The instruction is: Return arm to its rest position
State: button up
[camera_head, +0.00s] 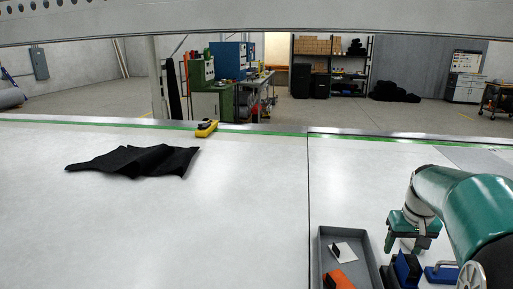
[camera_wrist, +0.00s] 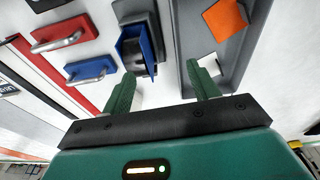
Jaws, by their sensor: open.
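My gripper (camera_head: 410,236) is at the lower right of the head view, on my green arm, above the white table. In the wrist view my gripper (camera_wrist: 160,90) shows two green fingers spread apart with nothing between them. A blue holder with a dark roller-like part (camera_wrist: 137,52) lies just beyond the left finger. It also shows partly, as a blue object (camera_head: 406,271), below my gripper in the head view. I cannot tell the exact height of the fingers above it.
A grey tray (camera_head: 326,243) holds an orange piece (camera_head: 342,279) and a white piece (camera_head: 343,251). Blue (camera_wrist: 91,70) and red (camera_wrist: 64,35) handled blocks are near my gripper. A black cloth (camera_head: 135,160) and a yellow tool (camera_head: 206,128) lie farther left. The middle table is clear.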

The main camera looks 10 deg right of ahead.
jog(key=s+a+r+n+t, duration=0.1)
jog(key=s+a+r, duration=0.15)
jog(key=a, duration=0.55)
jog(key=s+a+r+t, duration=0.1)
jog(key=s+a+r, duration=0.15)
jog(key=a, duration=0.55)
jog(key=s+a+f+n+t, duration=0.1)
jog(key=s+a+f, duration=0.1)
jog(key=s+a, duration=1)
jog(key=shift+s+f+n+t+y, duration=0.2)
jog(key=shift+s+n+t+y, duration=0.05)
jog(key=shift+n+t+y, duration=0.15)
jog(key=shift+d, duration=0.2)
